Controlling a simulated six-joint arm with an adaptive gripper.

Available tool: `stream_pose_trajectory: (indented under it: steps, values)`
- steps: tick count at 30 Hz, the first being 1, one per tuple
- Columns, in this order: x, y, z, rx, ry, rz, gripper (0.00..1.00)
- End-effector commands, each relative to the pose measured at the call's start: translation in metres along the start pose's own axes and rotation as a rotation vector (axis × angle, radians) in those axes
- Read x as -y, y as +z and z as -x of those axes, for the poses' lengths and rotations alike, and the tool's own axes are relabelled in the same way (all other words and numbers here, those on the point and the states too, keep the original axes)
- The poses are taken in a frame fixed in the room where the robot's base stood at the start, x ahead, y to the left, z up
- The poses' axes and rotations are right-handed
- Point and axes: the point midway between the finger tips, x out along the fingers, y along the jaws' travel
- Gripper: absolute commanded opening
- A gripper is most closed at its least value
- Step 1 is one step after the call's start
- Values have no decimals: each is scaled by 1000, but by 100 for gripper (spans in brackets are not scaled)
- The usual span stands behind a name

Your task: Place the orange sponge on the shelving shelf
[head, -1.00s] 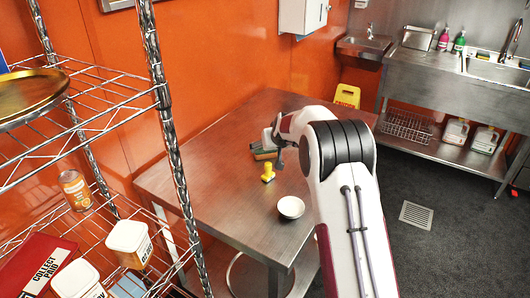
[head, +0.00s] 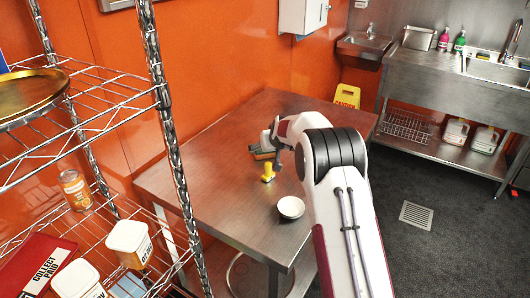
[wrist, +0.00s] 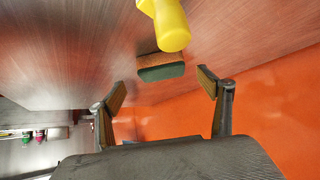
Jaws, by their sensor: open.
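The orange sponge (wrist: 161,60) has a dark green layer and lies on the metal table (head: 205,185). In the wrist view it is beyond the fingertips, roughly centred between them. In the head view the sponge (head: 264,156) is beside my gripper (head: 268,143), partly hidden by it. My gripper (wrist: 164,86) is open, its two fingers apart with nothing between them. The wire shelving (head: 113,104) stands at the left in the head view, with several tiers.
A yellow bottle-like object (head: 268,173) stands close to the sponge; it also shows in the wrist view (wrist: 166,25). A white bowl (head: 291,207) is at the table's front. A can (head: 75,190), tubs (head: 128,243) and a gold tray (head: 28,95) occupy the shelving.

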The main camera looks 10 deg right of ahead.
Motion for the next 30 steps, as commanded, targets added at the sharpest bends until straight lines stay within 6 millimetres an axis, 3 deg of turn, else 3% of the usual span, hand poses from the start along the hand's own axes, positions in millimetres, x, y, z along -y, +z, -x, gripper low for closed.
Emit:
stream_pose_trajectory:
  steps: [21, 30]
  values:
    - [3, 4, -47, 0, -1, 1, 78]
    - [3, 4, -52, -1, 0, 0, 78]
